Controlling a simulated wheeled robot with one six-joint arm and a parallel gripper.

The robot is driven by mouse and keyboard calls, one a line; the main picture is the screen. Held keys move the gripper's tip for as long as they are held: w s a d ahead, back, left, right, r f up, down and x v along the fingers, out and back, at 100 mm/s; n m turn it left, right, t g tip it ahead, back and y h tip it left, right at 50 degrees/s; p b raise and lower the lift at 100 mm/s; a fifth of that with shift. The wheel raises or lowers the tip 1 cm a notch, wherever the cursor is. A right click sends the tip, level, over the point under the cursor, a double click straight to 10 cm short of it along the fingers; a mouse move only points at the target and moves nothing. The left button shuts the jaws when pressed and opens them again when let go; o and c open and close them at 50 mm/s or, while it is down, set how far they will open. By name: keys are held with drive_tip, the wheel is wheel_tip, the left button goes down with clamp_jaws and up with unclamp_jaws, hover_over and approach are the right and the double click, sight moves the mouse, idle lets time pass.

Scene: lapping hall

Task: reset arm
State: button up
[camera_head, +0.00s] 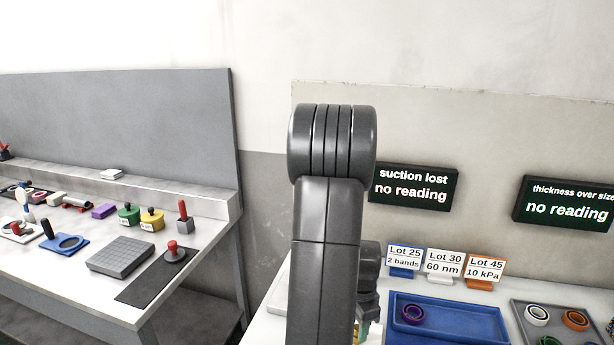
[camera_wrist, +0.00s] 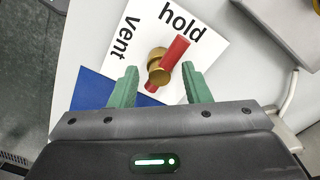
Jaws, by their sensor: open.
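My gripper (camera_wrist: 159,69) shows in the wrist view with its two green fingers apart and nothing clamped between them. A valve with a red lever (camera_wrist: 174,52) and a brass hub (camera_wrist: 159,74) lies just ahead of and between the fingertips. It sits on a white plate (camera_wrist: 140,40) lettered "vent" and "hold". The red lever slants up toward the word "hold". I cannot tell whether a finger touches it. In the head view my arm stands upright in the middle and the gripper is not visible.
Right bench holds a blue tray (camera_head: 460,312) with a purple ring, a grey tray (camera_head: 553,318) with rings, and lot signs (camera_head: 445,263). Displays read "suction lost" (camera_head: 413,186) and "thickness over size" (camera_head: 567,203). A cluttered left bench (camera_head: 60,292) stands across a gap.

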drive_tip(key=shift+n+p, duration=0.5)
drive_tip(key=shift+n, duration=0.8)
drive_tip(key=shift+s, duration=0.1)
